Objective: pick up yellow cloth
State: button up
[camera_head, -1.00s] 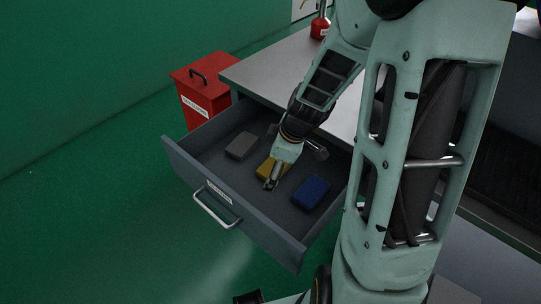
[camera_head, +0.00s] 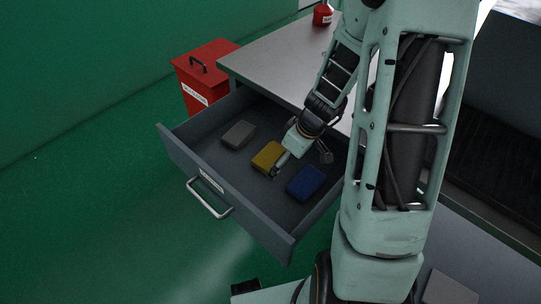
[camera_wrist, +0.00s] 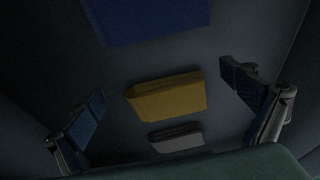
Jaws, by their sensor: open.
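The yellow cloth (camera_head: 267,157) is a folded block lying in the open drawer, between a grey cloth and a blue cloth. In the wrist view the yellow cloth (camera_wrist: 167,97) lies between my two open fingers, farther off than they are and not touched by them. My gripper (camera_head: 277,170) is in the drawer area beside the right edge of the yellow cloth in the head view. In the wrist view my gripper (camera_wrist: 165,105) is open and empty, one finger on each side. How high it is above the drawer floor is hard to tell.
A blue cloth (camera_head: 306,183) lies right of the yellow one, a grey cloth (camera_head: 239,134) left. The drawer (camera_head: 218,188) has raised walls and a front handle. A grey tabletop (camera_head: 285,62) is behind it. A red bin (camera_head: 204,75) stands at the left.

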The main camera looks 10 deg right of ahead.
aim_at(271, 155)
jog(key=w+a, duration=0.1)
jog(key=w, duration=0.1)
jog(key=w+a+p, duration=0.1)
jog(key=w+a, duration=0.1)
jog(key=shift+a, duration=0.1)
jog(key=shift+w+a+f, duration=0.15)
jog(key=shift+w+f, duration=0.2)
jog(key=shift+f, duration=0.25)
jog(key=c, duration=1.3)
